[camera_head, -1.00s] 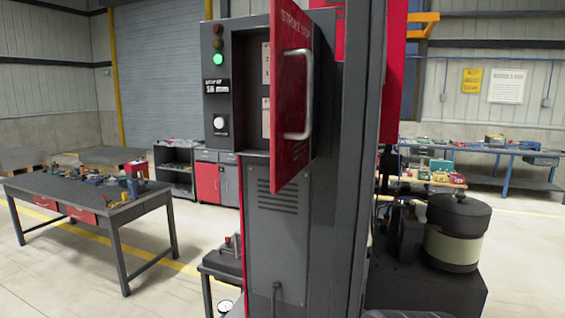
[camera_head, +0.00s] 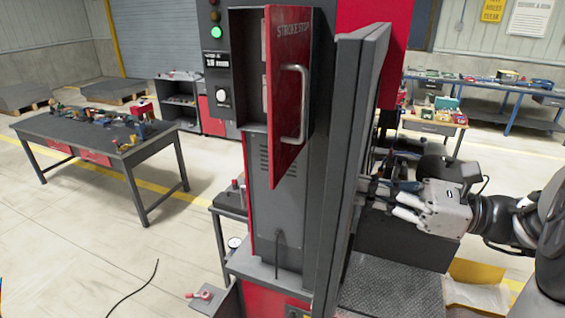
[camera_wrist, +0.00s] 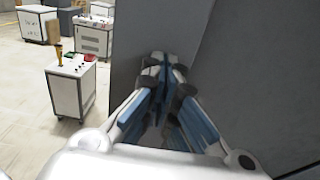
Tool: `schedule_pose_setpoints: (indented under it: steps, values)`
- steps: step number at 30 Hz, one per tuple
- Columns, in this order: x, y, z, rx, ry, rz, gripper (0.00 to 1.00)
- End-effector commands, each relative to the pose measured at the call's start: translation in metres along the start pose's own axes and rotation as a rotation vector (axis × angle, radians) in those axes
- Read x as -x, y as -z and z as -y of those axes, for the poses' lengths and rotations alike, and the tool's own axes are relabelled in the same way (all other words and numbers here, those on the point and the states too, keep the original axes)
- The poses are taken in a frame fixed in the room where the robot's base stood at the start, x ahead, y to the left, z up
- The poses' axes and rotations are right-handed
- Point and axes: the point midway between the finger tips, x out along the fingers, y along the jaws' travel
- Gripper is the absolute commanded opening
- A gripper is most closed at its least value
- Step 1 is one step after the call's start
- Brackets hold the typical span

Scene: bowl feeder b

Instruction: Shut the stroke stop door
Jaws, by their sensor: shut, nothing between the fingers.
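The red stroke stop door (camera_head: 283,130), with a pale bar handle (camera_head: 303,104), stands open on the front of the grey machine cabinet (camera_head: 290,220). It swings out towards me, so part of the opening shows at its left. My gripper (camera_head: 368,188) is at the right of the machine's dark upright panel (camera_head: 345,150), apart from the door, with that panel between them. Its tips are partly hidden by the panel edge. In the wrist view my gripper (camera_wrist: 163,75) is shut and empty, with its fingertips close to a plain grey surface (camera_wrist: 215,50); contact cannot be told. The door is not in the wrist view.
A green lamp (camera_head: 216,32) and a knob (camera_head: 222,96) sit left of the door. A dark workbench (camera_head: 75,130) stands at the left and a blue bench (camera_head: 520,110) at the back right. A white cart (camera_wrist: 72,88) shows in the wrist view. Open floor lies at the left.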

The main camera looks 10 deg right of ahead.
Motion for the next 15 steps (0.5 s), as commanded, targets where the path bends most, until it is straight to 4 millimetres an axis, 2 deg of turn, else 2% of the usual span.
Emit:
schedule_pose_setpoints:
  steps: [5,15]
  values:
    - [-0.030,0.001,-0.002,0.001,-0.008,-0.002,0.00]
    - [-0.102,0.001,-0.003,0.002,-0.008,-0.004,0.00]
